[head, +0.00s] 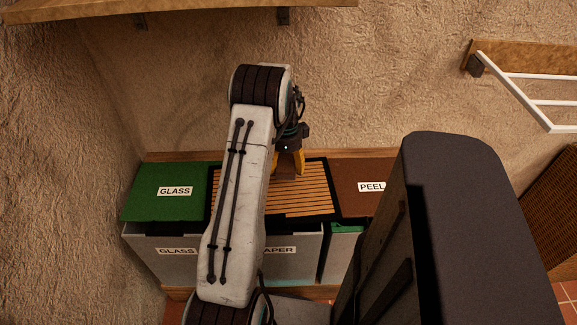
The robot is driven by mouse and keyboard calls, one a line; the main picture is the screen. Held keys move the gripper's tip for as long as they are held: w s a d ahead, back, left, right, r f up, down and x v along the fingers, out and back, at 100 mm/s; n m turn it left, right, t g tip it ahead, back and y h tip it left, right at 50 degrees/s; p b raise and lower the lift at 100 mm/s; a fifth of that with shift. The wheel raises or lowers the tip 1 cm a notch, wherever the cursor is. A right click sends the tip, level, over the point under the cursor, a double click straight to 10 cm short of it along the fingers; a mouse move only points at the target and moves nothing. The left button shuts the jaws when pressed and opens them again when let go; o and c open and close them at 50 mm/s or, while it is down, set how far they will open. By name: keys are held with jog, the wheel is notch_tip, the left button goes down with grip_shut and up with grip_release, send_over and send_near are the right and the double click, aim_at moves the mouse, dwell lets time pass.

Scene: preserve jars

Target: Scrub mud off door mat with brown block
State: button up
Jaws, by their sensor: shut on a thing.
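The door mat (305,204), with tan slats and a black border, lies flat on top of the bins between a green lid and a brown lid. My gripper (287,173), with yellow fingers, points down over the back middle of the mat. It is shut on the brown block (286,164), of which only a little shows between the fingers. I cannot tell whether the block touches the mat. My arm hides the left middle of the mat, and no mud can be made out on the part that shows.
The green lid (159,196) marked GLASS is left of the mat, and the brown lid (358,201) marked PEEL is right. Grey bins (167,266) stand below. A rough wall rises close behind. A white rack (523,92) hangs at upper right, a wooden shelf (200,6) at the top.

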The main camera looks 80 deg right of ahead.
aim_at(286, 160)
jog(key=shift+r+p, duration=0.7)
jog(key=shift+r, duration=0.8)
